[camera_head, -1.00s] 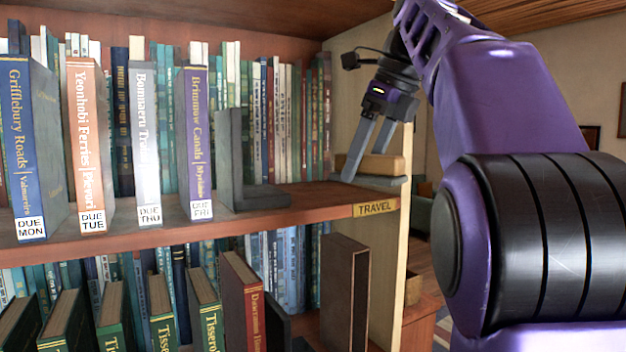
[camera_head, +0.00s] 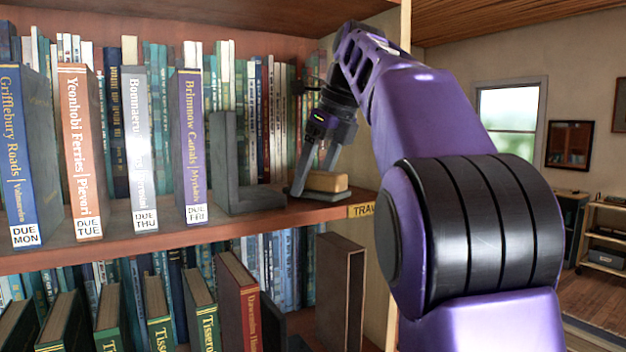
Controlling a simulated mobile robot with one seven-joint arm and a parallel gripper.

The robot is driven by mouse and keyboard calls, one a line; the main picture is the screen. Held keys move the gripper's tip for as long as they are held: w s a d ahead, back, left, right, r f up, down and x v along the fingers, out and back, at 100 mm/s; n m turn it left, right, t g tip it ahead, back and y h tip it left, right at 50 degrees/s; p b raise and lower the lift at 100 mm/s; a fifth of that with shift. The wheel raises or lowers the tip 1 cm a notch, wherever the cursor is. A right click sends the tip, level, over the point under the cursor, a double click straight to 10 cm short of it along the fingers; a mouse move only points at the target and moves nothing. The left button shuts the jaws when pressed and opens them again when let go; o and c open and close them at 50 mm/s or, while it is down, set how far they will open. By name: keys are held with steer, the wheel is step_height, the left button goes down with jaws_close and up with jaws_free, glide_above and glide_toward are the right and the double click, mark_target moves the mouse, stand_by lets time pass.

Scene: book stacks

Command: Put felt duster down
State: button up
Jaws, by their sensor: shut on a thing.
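The felt duster (camera_head: 328,182) is a tan wooden block with a grey felt underside. It is at the right end of the upper shelf (camera_head: 270,213), just above or touching the board; I cannot tell which. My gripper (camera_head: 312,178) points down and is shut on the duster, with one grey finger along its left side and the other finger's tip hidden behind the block. A grey bookend (camera_head: 222,170) stands to the left of the duster.
Four-day due labels mark upright books, including the purple Brimnow Canals (camera_head: 190,140), left of the bookend. A row of books (camera_head: 262,120) fills the shelf's back. The TRAVEL label (camera_head: 361,210) is on the front edge. Bare board shows between bookend and duster.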

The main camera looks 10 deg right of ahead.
mark_target(316, 171)
steer(key=shift+f, duration=0.2)
steer(key=shift+f, duration=0.15)
steer(key=o, duration=1.1)
steer(key=shift+r, duration=0.3)
steer(key=v, duration=0.4)
steer(key=shift+s+d+r, duration=0.15)
steer(key=shift+r, duration=0.2)
steer(key=s+d, duration=0.2)
steer(key=s, duration=0.1)
steer(key=s+d+b, duration=0.1)
steer(key=s+d, duration=0.4)
steer(key=s, duration=0.1)
steer(key=shift+s+d+b, duration=0.15)
steer(key=shift+d+b, duration=0.15)
steer(key=shift+d, duration=0.05)
